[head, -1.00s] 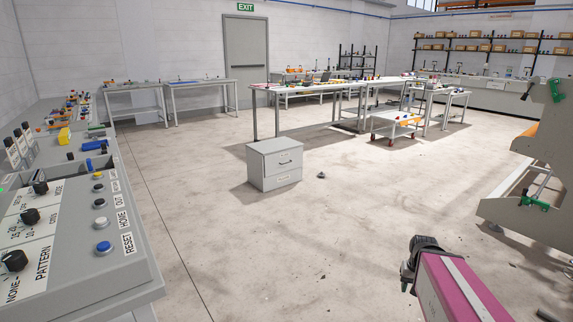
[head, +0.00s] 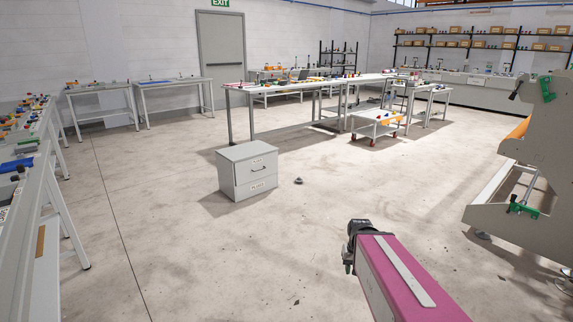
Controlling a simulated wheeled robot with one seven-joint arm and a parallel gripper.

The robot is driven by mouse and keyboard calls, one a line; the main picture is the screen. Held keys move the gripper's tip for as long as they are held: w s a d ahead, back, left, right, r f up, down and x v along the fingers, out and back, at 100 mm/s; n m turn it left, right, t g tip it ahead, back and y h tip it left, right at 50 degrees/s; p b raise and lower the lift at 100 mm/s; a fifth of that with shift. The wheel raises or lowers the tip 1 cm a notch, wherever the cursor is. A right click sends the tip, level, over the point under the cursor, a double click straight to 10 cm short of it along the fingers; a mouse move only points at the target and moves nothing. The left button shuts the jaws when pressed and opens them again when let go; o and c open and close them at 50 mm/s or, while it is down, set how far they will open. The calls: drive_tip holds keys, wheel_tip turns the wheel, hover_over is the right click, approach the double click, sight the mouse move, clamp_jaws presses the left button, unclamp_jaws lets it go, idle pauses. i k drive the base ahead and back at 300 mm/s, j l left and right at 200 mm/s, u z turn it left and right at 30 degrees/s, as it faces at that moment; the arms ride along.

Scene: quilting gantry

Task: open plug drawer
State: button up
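A small light-grey drawer cabinet (head: 226,177) stands alone on the floor, left of the middle in the head view. Its front faces right and toward me, with two stacked drawer fronts that look shut. A dark handle (head: 257,169) shows on the front, and a small label (head: 258,186) on the lower part seems to read "PLUGS". My gripper (head: 350,262) is at the end of my pink arm, in front and to the right of the cabinet and well apart from it. Its fingers are dark and too small to tell open from shut.
A small dark object (head: 298,181) lies on the floor right of the cabinet. Workbenches (head: 33,215) line the left side. A long table (head: 280,90) and a red-wheeled trolley (head: 375,125) stand behind. A large grey machine (head: 530,170) is at the right.

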sight(250, 164)
drive_tip(key=i+j+u, duration=0.15)
drive_tip(key=i+u, duration=0.25)
drive_tip(key=i, duration=0.15)
drive_tip(key=i+u, duration=0.4)
drive_tip(key=i+l+u, duration=0.2)
drive_tip(key=i+u, duration=0.2)
drive_tip(key=i, duration=0.25)
drive_tip(key=i+z, duration=0.35)
drive_tip(key=i, duration=0.2)
drive_tip(key=i+j+z, duration=0.3)
drive_tip(key=i, duration=0.25)
drive_tip(key=i+j+z, duration=0.2)
drive_tip(key=i+z, duration=0.15)
drive_tip(key=i, duration=0.2)
drive_tip(key=i+j+z, duration=0.35)
drive_tip(key=i+z, duration=0.15)
drive_tip(key=i, duration=0.15)
